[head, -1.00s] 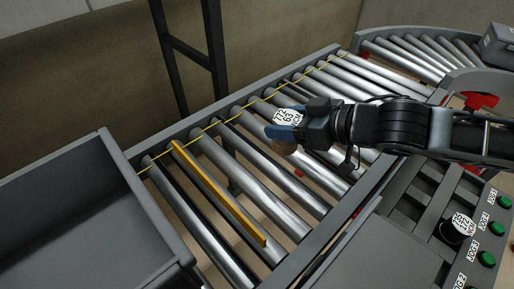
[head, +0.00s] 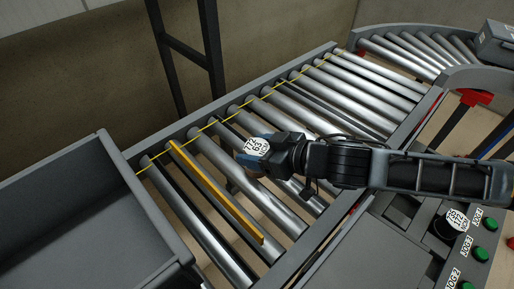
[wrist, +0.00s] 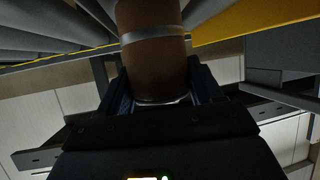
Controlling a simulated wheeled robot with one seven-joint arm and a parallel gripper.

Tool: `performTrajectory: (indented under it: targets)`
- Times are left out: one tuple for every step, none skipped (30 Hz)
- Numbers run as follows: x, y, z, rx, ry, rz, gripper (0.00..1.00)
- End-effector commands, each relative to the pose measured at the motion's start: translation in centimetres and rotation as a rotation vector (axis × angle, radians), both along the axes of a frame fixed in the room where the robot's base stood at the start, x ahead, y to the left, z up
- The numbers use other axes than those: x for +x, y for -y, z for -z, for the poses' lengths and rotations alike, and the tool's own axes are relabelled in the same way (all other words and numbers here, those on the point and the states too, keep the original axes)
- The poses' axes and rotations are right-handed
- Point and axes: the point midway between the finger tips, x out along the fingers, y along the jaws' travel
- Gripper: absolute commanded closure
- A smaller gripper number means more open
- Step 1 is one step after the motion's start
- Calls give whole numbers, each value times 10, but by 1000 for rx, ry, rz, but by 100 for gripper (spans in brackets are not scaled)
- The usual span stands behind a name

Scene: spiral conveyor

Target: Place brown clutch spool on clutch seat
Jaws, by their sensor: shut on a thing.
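The brown clutch spool (wrist: 150,65) is a brown cylinder with a pale band, standing between the two dark fingers in the wrist view. In the head view the white label on the spool's top (head: 258,146) shows, with a little brown below it. My gripper (head: 251,157) is shut on the spool and holds it over the conveyor rollers, right of the yellow bar. The spool's lower end is hidden in the head view. I cannot make out the clutch seat for certain.
The yellow bar (head: 215,194) lies along the rollers at the lower left. A grey bin (head: 75,215) stands at the left. A dark labelled round part (head: 441,232) sits in the panel at the right, near green buttons (head: 482,254). A dark upright frame (head: 216,65) stands behind.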

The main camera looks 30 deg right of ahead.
Motion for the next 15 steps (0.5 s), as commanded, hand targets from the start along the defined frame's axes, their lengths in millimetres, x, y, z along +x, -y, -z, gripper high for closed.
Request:
performTrajectory:
  targets:
    - [0, 0, -1, 0, 1, 0, 78]
    - [0, 0, 0, 0, 1, 0, 78]
    - [0, 0, 1, 1, 0, 0, 78]
    - [0, 0, 2, 1, 0, 0, 78]
    - [0, 0, 2, 0, 0, 1, 33]
    - [0, 0, 2, 1, 0, 0, 29]
    - [0, 0, 2, 0, -1, 0, 26]
    - [0, 0, 2, 0, -1, 0, 24]
    - [0, 0, 2, 0, -1, 0, 20]
    - [0, 0, 2, 1, 0, 0, 17]
    - [0, 0, 2, 0, -1, 0, 14]
    - [0, 0, 2, 0, 0, 0, 10]
    - [0, 0, 2, 0, 0, 0, 9]
    - [0, 0, 2, 0, 0, 0, 9]
    - [0, 0, 2, 0, 0, 0, 9]
